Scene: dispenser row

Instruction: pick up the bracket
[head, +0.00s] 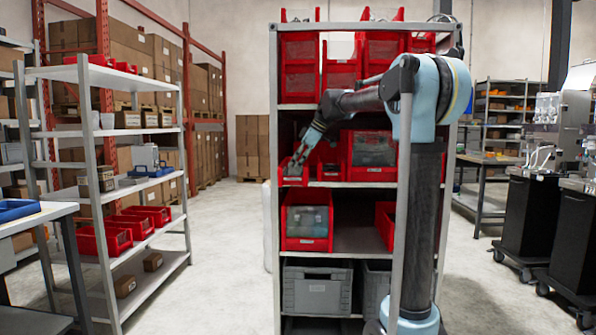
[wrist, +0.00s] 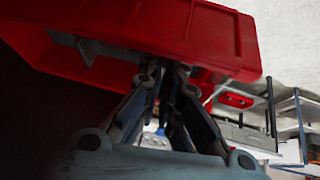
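I cannot make out the bracket for certain in either view. A small red bin (head: 293,180) sits at the left end of the middle shelf. My gripper (head: 297,164) reaches down at its opening, and its tips overlap the bin in the head view. In the wrist view the red bin (wrist: 190,30) fills the top, and the fingertips (wrist: 165,72) lie close together at its edge. A small grey piece (wrist: 87,50) shows against the bin, left of the fingers; I cannot tell what it is. Whether the fingers hold something is too dark to see.
The grey shelf rack (head: 350,256) has an upright close to my arm. A larger red bin (head: 370,172) stands on the same shelf, right of the gripper. Below are a red bin (head: 307,242) and a grey crate (head: 317,311). Open floor (head: 222,240) lies to the left.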

